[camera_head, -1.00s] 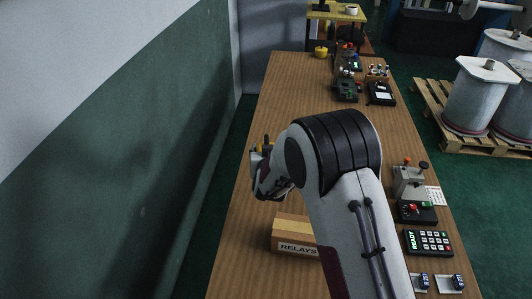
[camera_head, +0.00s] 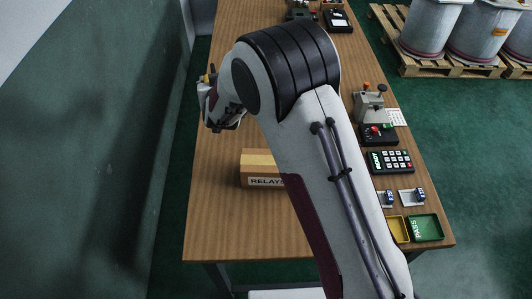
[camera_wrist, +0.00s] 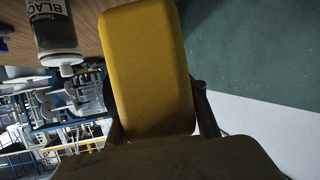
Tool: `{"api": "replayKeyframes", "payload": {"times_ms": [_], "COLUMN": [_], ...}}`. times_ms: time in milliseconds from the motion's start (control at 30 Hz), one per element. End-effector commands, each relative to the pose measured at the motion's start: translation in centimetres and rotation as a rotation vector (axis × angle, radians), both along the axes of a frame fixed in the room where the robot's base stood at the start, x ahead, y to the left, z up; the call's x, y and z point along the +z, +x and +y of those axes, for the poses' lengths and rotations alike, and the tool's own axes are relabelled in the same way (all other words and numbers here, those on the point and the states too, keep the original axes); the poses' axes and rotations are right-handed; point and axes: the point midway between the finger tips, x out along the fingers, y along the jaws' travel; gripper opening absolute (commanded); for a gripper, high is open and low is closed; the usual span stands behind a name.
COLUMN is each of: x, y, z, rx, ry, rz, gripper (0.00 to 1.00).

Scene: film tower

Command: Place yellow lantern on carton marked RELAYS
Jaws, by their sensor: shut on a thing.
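The yellow lantern (camera_wrist: 148,70) fills the middle of the wrist view as a yellow block with rounded corners. My gripper (camera_wrist: 160,118) is shut on it, with a dark finger along each side. In the head view my gripper (camera_head: 217,118) is over the left part of the table, farther back than the carton. The lantern is mostly hidden there behind my wrist. The carton marked RELAYS (camera_head: 258,159) stands on the table in front of my gripper, label facing the camera. My arm hides its right end. Its visible top is bare.
The table (camera_head: 222,225) is clear left of the carton.

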Motion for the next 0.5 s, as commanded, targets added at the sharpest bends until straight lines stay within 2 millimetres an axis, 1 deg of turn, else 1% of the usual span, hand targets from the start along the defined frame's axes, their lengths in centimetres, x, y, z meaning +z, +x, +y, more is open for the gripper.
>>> {"api": "replayKeyframes", "payload": {"times_ms": [33,100,267,500], "x": [1.0,2.0,3.9,6.0], "y": [-0.5,-1.3,-3.2,-6.1], "z": [0.4,0.5,0.1,-2.0], "rx": [-0.001,-0.013,-0.053,-0.142], "ry": [0.003,0.003,0.003,0.002], "rz": [-0.005,-0.004,-0.003,-0.003], "gripper": [0.09,0.09,0.09,0.09]}}
